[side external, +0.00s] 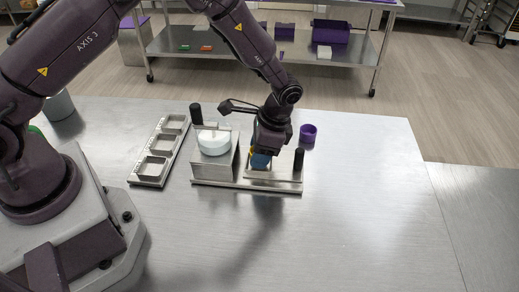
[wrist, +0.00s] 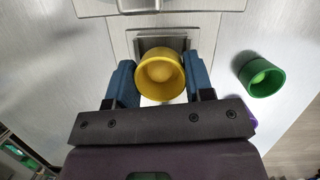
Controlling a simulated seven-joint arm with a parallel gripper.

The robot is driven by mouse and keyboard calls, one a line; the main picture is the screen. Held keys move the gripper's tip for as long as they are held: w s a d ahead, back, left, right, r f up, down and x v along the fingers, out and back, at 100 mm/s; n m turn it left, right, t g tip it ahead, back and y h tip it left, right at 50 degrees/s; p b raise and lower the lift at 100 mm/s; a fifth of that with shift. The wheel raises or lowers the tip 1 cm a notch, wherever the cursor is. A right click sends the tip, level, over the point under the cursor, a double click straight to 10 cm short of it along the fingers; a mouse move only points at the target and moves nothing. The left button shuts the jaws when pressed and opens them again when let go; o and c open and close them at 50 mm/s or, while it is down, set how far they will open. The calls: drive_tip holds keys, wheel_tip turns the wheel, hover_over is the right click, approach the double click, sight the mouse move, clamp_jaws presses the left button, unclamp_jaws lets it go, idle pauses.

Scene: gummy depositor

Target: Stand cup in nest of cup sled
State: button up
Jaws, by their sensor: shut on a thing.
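My gripper (side external: 262,160) has blue fingers and is shut on a yellow cup (wrist: 160,72), with one finger on each side of it (wrist: 160,85). In the side external view only a sliver of yellow shows by the fingers. The gripper is low over the right part of a metal fixture (side external: 215,184) with black posts. In the wrist view a square metal frame (wrist: 141,44), which looks like the sled's nest, lies just beyond and partly under the cup. I cannot tell whether the cup touches it.
A white round part (side external: 213,142) sits on a metal block left of my gripper. A tray with several pockets (side external: 146,183) lies further left. A purple cup (side external: 308,133) stands behind right. A green cup (wrist: 262,75) stands at right in the wrist view. The right tabletop (side external: 370,210) is clear.

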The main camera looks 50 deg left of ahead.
drive_tip(key=shift+f, duration=0.15)
drive_tip(key=shift+f, duration=0.3)
drive_tip(key=shift+r, duration=0.1)
drive_tip(key=shift+r, duration=0.35)
drive_tip(key=shift+a, duration=0.1)
idle(0.3)
drive_tip(key=shift+f, duration=0.25)
drive_tip(key=shift+f, duration=0.2)
idle(0.3)
